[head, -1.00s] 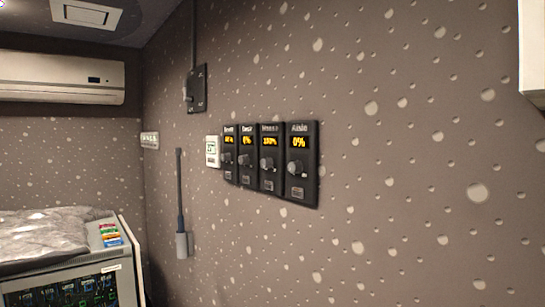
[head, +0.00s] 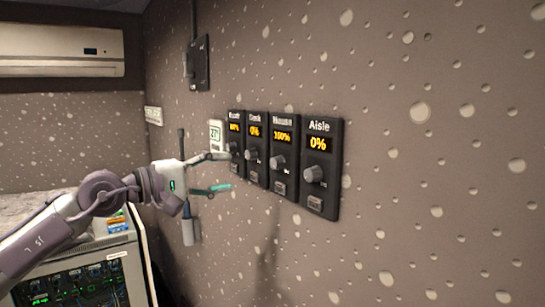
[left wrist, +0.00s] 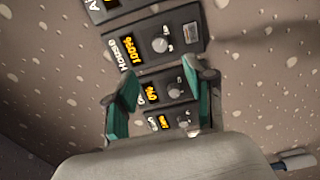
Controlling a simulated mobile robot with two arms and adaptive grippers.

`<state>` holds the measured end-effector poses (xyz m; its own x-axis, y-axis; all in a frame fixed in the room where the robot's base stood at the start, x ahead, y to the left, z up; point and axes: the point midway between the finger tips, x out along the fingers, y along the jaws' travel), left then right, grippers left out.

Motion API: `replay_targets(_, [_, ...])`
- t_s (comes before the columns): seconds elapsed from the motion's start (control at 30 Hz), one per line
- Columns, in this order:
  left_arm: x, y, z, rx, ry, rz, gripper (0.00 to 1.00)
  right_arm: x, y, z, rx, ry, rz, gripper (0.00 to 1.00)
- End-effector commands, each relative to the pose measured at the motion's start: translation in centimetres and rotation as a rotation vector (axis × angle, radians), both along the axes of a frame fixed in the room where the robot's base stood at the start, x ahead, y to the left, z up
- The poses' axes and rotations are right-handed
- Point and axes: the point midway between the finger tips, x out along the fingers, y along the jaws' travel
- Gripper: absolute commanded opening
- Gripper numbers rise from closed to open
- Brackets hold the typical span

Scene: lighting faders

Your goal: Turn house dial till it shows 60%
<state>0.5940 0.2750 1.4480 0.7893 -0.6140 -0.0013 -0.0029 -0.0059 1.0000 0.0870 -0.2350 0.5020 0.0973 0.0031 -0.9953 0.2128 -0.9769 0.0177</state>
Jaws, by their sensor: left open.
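The House dial panel (head: 285,186) is the third in a row of dark wall panels and its yellow display reads 100%. Its grey knob (head: 278,162) stands out below the display. In the left wrist view the House knob (left wrist: 160,45) lies beyond my fingertips, on the panel marked House. My left gripper (head: 224,172) is open and empty, with teal finger pads, left of the House panel and in front of the wall. In the left wrist view its fingers (left wrist: 160,78) frame the neighbouring panel, apart from the House knob. My right gripper is not in view.
The Aisle panel (head: 322,186) reads 0%, right of House. The Desk-like second panel (head: 255,176) reads 0%, and another stands at the row's left end. A white thermostat (head: 216,134) sits farther left. A console (head: 90,270) stands at lower left. Wall right of Aisle is clear.

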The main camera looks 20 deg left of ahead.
Motion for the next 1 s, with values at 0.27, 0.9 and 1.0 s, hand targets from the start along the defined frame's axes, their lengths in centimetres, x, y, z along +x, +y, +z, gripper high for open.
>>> replay_targets(0.27, [4.8,-3.9,0.8,-0.006,0.001,-0.005,0.54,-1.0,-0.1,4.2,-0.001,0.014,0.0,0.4])
replay_targets(0.9, [9.4,-7.3,0.1,-0.007,0.001,0.0,0.54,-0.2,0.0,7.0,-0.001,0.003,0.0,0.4])
replay_targets(1.0, [9.4,-7.3,0.1,-0.007,0.001,0.0,0.54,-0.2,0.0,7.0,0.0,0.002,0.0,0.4])
